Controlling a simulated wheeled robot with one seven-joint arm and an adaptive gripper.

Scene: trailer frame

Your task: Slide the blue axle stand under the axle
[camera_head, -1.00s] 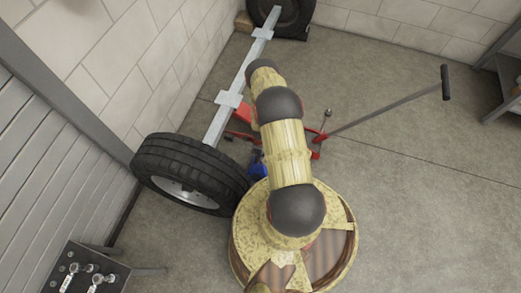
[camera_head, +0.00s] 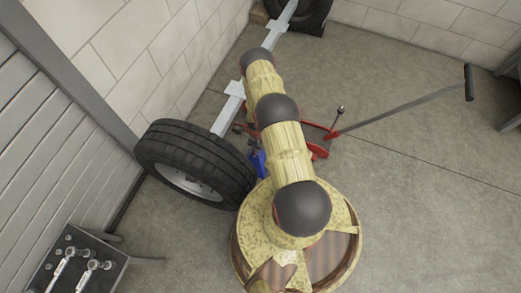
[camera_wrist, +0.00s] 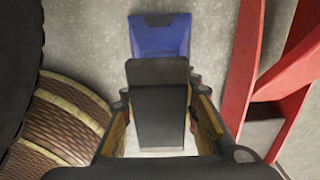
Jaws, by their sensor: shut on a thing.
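The blue axle stand (camera_head: 257,162) stands on the floor beside the near wheel, partly hidden by my arm and the tyre. In the wrist view its blue part (camera_wrist: 160,36) shows just beyond my gripper (camera_wrist: 160,95). My gripper is shut on the stand; a dark block between the fingers hides the exact contact. The grey axle (camera_head: 231,108) runs from the near wheel to the far wheel along the wall. My arm covers part of it. The stand is at the near-wheel end, and I cannot tell whether its top is below the axle.
The near tyre (camera_head: 196,165) is close to the stand's left. A red trolley jack (camera_head: 318,140) lies to the right, its long handle (camera_head: 405,103) reaching right; its red arm (camera_wrist: 247,60) is close to my gripper. Open floor lies right.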

